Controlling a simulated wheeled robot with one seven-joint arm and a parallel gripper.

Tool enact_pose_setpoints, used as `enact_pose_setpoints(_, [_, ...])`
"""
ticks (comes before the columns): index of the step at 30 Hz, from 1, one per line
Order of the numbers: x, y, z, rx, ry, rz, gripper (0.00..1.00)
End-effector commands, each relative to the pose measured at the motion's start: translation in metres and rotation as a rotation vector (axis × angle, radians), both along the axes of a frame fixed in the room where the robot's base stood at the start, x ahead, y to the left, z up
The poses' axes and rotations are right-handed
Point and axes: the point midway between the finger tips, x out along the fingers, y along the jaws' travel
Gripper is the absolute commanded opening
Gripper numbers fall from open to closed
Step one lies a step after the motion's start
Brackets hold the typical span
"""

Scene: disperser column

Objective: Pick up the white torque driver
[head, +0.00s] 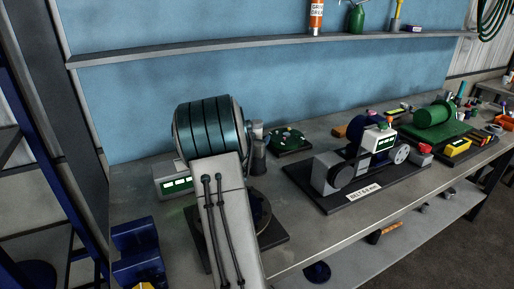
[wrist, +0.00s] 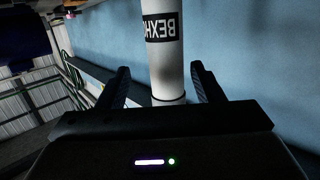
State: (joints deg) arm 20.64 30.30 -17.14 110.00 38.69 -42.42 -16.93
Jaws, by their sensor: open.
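My gripper (wrist: 160,70) is open in the wrist view, with one dark finger on each side. A white cylinder (wrist: 169,75) with a black label and a dark ring near its lower end shows between the fingers. It runs out of the top of the picture, and its label reads upside down. No finger visibly closes on it, and I cannot tell how far beyond the fingers it is. I cannot tell whether it is the white torque driver. In the head view I cannot make out my gripper or a white torque driver with certainty.
A grey workbench (head: 320,222) carries a belt-drive machine (head: 362,160), a round green-topped device (head: 288,139), a green cylinder (head: 434,114) and a yellow box (head: 457,147). A wall shelf (head: 250,46) holds an orange canister (head: 316,17) and a green can (head: 356,18).

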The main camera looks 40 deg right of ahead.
Motion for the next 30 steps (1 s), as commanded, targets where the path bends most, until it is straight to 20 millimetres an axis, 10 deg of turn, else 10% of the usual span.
enact_pose_setpoints(23, [0.030,-0.043,-0.007,0.000,0.000,-0.001,0.61])
enact_pose_setpoints(30, [0.030,-0.043,-0.006,0.000,0.000,-0.001,0.12])
